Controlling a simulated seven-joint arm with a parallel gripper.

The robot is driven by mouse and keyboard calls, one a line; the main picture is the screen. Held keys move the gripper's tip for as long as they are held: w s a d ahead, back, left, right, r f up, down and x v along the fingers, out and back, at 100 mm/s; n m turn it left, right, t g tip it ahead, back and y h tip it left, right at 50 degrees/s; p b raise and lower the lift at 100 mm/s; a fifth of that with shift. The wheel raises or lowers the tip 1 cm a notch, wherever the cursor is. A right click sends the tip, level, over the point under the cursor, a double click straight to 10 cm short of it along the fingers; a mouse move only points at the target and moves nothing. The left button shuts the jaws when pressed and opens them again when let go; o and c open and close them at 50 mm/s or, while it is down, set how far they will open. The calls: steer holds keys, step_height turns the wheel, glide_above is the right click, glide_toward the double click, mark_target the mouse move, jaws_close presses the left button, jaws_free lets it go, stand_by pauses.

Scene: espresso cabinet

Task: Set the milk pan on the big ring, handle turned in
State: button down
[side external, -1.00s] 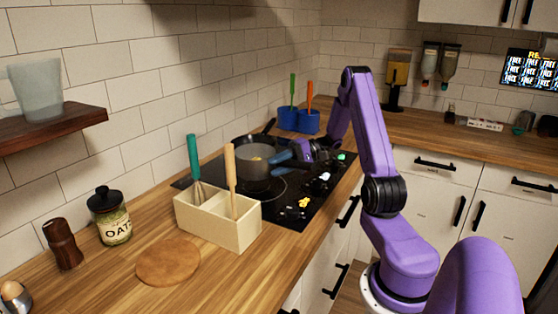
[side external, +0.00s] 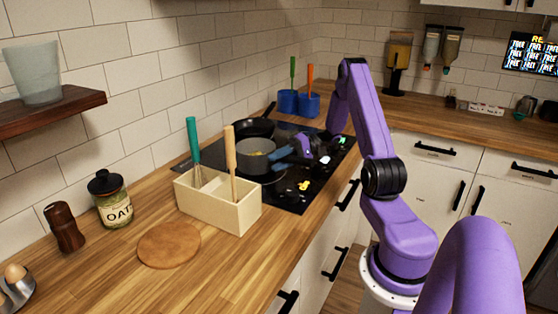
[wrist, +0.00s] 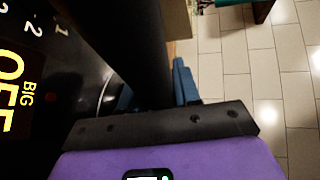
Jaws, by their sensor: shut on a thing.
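In the wrist view the dark handle (wrist: 130,45) runs between the blue fingertips (wrist: 183,80). In the side view the fingers mostly hide the handle, which points toward the counter's front side.
A black frying pan (side external: 254,127) stands just behind on the hob. A cream utensil box (side external: 219,204) with a whisk and a wooden-handled tool stands close in front.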

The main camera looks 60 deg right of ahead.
steer(key=shift+f, duration=0.45)
stand_by(0.5)
steer(key=c, duration=0.7)
jaws_free()
steer(key=shift+f, duration=0.15)
steer(key=shift+d, duration=0.1)
